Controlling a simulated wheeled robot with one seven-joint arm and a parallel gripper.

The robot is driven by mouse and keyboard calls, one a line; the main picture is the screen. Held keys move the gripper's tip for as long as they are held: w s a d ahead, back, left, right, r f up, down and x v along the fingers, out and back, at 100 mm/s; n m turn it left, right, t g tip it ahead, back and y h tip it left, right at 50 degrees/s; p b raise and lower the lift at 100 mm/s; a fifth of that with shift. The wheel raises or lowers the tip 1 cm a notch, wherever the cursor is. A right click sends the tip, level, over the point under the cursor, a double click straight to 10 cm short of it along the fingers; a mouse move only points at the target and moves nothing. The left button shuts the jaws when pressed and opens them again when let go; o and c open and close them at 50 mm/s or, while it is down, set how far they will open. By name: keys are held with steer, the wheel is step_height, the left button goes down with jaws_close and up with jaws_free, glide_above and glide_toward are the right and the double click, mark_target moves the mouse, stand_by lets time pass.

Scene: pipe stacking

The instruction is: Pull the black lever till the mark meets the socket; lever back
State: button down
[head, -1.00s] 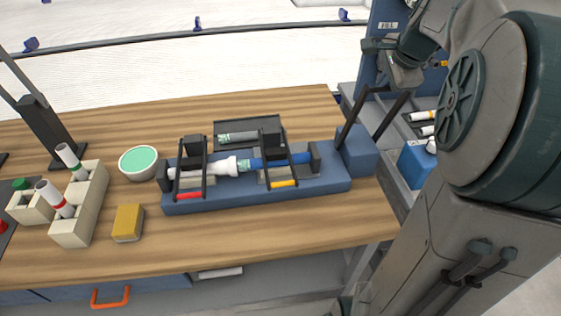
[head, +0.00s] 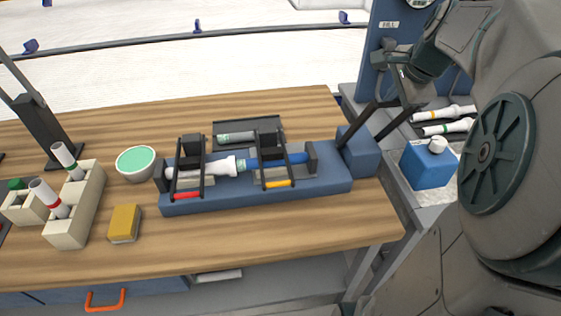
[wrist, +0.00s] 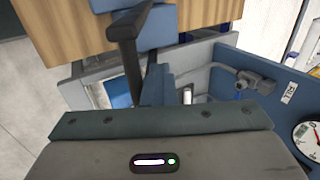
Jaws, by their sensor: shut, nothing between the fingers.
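The black lever (head: 368,119) is a two-armed frame on the blue block (head: 358,152) at the right end of the blue bed (head: 250,194). It leans to the right, away from the pipes. In the wrist view, a dark lever arm (wrist: 130,60) runs down towards my gripper (wrist: 156,85). My gripper (head: 408,98) is shut at the lever's upper end; exact contact is unclear. On the bed, the white pipe's socket (head: 225,167) faces the blue pipe (head: 268,162). A pale green mark (head: 241,165) shows at the socket mouth; any remaining gap is too small to judge.
Clamps with red (head: 187,196) and yellow (head: 279,184) handles cross the pipes. A dark tray (head: 262,128) with a grey pipe lies behind. A green-topped bowl (head: 136,163), yellow sponge (head: 124,223) and beige rack (head: 75,215) stand left. A blue container (head: 428,165) stands right of the bench.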

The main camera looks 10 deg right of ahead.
steer(key=s+f+b, duration=0.2)
steer(key=s, duration=0.1)
steer(key=shift+s+d, duration=0.1)
steer(key=shift+s, duration=0.15)
stand_by(0.4)
steer(key=shift+s+f+b, duration=1.4)
steer(key=shift+s+f, duration=0.1)
steer(key=shift+s, duration=0.1)
stand_by(2.4)
steer(key=w+p+v, duration=0.1)
steer(key=p+v, duration=0.5)
steer(key=v, duration=0.2)
steer(key=shift+r+p, duration=0.3)
steer(key=shift+r, duration=0.3)
stand_by(0.3)
